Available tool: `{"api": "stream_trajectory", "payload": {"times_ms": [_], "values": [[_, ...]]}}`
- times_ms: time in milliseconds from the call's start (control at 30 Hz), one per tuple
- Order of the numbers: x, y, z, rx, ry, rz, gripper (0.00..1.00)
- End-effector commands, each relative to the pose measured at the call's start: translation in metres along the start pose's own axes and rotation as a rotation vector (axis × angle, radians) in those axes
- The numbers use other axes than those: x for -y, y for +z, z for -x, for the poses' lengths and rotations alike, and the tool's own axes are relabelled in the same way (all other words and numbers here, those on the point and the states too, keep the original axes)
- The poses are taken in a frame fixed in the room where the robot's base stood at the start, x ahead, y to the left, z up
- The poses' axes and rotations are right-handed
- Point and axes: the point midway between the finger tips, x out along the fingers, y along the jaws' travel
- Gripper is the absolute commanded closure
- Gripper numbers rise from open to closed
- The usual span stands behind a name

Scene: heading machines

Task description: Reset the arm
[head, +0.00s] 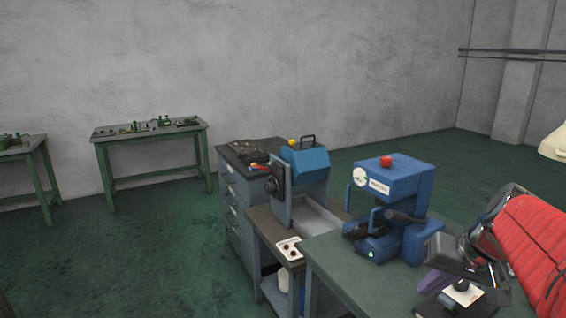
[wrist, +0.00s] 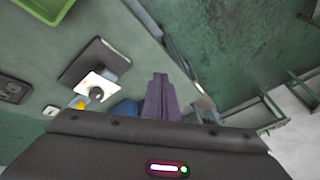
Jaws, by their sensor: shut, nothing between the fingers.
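My arm, in a red sleeve, comes in from the right edge of the head view. My gripper (head: 434,282) hangs low over the green workbench (head: 335,265), beside a black plate with a white block and round knob (head: 463,292). In the wrist view my gripper (wrist: 160,80) has its purple fingers together with nothing between them. The black plate (wrist: 76,66) lies to their left in that view, apart from them.
A blue machine with a red button (head: 385,183) stands left of my gripper. Another blue machine (head: 306,166) stands beyond it, beside a drawer cabinet (head: 234,203). A lamp shade (head: 553,143) is at the right edge. Green floor is open at left.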

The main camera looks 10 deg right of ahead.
Motion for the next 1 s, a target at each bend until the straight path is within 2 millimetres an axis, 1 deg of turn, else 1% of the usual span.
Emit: {"api": "stream_trajectory", "payload": {"times_ms": [33, 200, 300, 500, 700, 900, 1000], "values": [[0.016, 0.009, 0.000, 0.005, 0.002, 0.031, 1.00], [0.054, 0.039, -0.002, 0.018, 0.019, 0.110, 1.00], [0.073, 0.058, -0.002, 0.023, 0.028, 0.158, 1.00], [0.104, 0.097, -0.002, 0.019, 0.041, 0.252, 1.00], [0.127, 0.135, -0.002, 0.003, 0.048, 0.348, 1.00], [0.141, 0.172, -0.003, -0.021, 0.047, 0.437, 1.00], [0.145, 0.183, -0.004, -0.033, 0.045, 0.469, 1.00]]}}
